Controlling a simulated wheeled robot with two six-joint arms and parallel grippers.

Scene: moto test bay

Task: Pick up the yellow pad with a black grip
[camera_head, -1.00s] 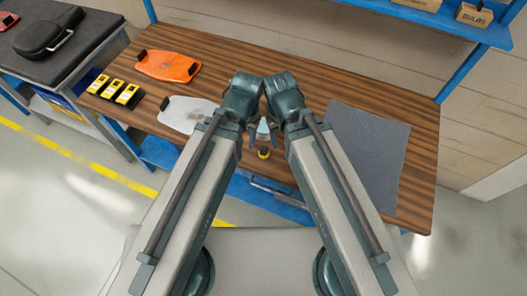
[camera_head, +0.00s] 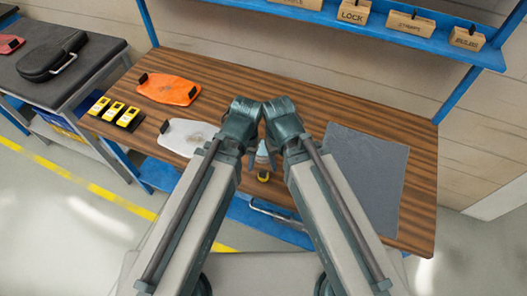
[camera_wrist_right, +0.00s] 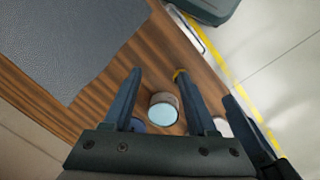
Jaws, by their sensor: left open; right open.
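No plainly yellow pad shows. An orange pad (camera_head: 168,89) with black grips at its ends lies at the back left of the wooden bench. A whitish pad (camera_head: 187,137) with a black grip lies nearer the front, partly hidden by my left arm. My left gripper (camera_head: 251,160) and right gripper (camera_head: 273,158) hang side by side over the bench's front middle, away from the orange pad. The right wrist view shows my right gripper (camera_wrist_right: 157,76) open and empty, with a round pale-topped object (camera_wrist_right: 163,108) beyond its fingers. The left fingers are mostly hidden.
Several small yellow-and-black devices (camera_head: 115,111) stand at the bench's left edge. A grey mat (camera_head: 365,175) covers the right side. A small yellow-and-black object (camera_head: 263,176) sits below my grippers. A blue shelf (camera_head: 420,40) with labelled wooden blocks runs above the back.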

